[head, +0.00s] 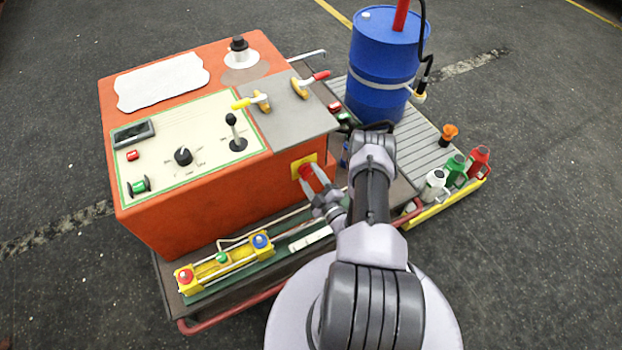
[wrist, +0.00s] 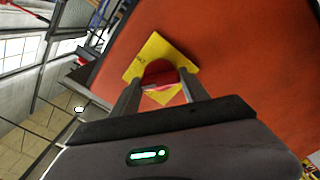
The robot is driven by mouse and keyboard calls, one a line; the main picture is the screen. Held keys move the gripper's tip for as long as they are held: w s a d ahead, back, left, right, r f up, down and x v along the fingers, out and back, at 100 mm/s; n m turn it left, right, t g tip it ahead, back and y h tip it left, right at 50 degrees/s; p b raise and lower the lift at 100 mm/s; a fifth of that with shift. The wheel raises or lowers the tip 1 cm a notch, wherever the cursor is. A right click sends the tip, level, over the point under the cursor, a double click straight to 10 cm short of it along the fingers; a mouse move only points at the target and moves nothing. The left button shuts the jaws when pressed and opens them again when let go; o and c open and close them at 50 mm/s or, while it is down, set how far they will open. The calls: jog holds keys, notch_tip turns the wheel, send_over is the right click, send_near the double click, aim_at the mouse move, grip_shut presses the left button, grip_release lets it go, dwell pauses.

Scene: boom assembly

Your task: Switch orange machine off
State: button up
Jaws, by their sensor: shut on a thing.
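The orange machine (head: 190,200) stands on a dark cart at the left in the head view. A red knob (head: 306,172) on a yellow plate (head: 296,166) sits on its side face, toward the right end. My gripper (head: 312,178) is at this knob, with its fingers on either side of it. The wrist view shows the red knob (wrist: 160,74) between my two fingertips (wrist: 161,84) and the yellow plate (wrist: 150,50) behind it. My fingers are shut on the knob and partly hide it. The knob's exact turn position cannot be told.
The machine's top has a cream panel (head: 190,120) with a black dial and lever. A yellow button box (head: 222,266) lies on the cart's ledge below. A blue barrel (head: 380,65) and several bottles (head: 455,170) stand on the right of the cart.

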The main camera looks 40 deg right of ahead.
jog(key=n, duration=0.3)
jog(key=shift+n, duration=0.3)
jog(key=shift+w+n+b, duration=0.1)
jog(key=shift+n+b, duration=0.25)
jog(key=shift+n, duration=1.55)
jog(key=shift+d+r+n, duration=0.1)
jog(key=shift+n, duration=0.2)
jog(key=o, duration=1.4)
